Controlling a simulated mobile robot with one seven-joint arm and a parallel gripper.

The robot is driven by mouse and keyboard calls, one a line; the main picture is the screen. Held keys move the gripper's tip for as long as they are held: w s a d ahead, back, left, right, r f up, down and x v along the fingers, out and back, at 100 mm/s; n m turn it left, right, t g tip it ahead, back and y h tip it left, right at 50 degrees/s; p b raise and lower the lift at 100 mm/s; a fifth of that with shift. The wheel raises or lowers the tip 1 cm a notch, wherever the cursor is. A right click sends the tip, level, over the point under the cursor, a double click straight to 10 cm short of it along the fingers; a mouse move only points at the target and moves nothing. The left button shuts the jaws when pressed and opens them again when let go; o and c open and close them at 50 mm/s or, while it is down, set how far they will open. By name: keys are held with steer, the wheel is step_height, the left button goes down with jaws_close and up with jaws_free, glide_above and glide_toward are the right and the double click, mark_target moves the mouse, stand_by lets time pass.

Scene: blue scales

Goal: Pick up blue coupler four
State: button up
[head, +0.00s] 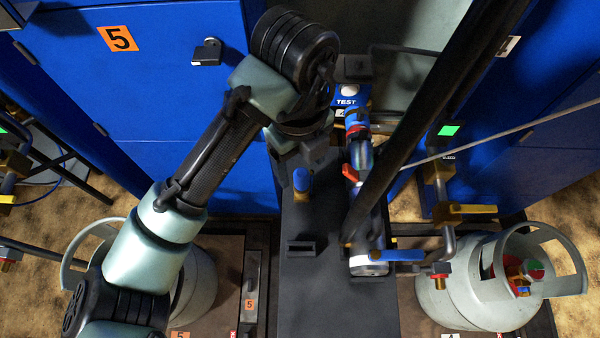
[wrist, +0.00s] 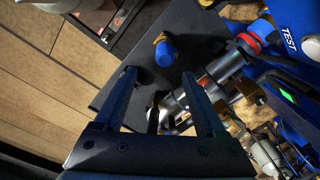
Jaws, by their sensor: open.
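A small blue coupler (head: 302,181) stands on the dark bench (head: 310,315), left of the test fitting. In the wrist view the blue coupler (wrist: 165,53) shows a brass-coloured part at its top edge; no number on it can be read. My gripper (wrist: 158,76) is open and empty. In the wrist view the coupler appears just beyond the gap between the fingertips, apart from them. In the head view my wrist is right above and behind the coupler, and my fingers are hard to make out.
A metal fitting with red and blue rings (head: 359,160) stands close right of the coupler, below the TEST sign. A black bar (head: 420,115) crosses diagonally there. Gas cylinders stand at left (head: 195,285) and right (head: 480,305). The bench front is mostly clear, with a dark slotted block (head: 300,247).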

mark_target(302, 180)
step_height(302, 180, down, 4)
steer(key=shift+b, duration=0.55)
steer(key=shift+w+f+b, duration=0.2)
steer(key=shift+w+f, duration=0.05)
steer(key=shift+f, duration=0.65)
steer(key=shift+w+f+b, duration=0.2)
steer(key=shift+f, duration=0.7)
steer(key=shift+w+f+b, duration=0.2)
steer(key=shift+w+f, duration=0.05)
steer(key=shift+f, duration=0.65)
jaws_close()
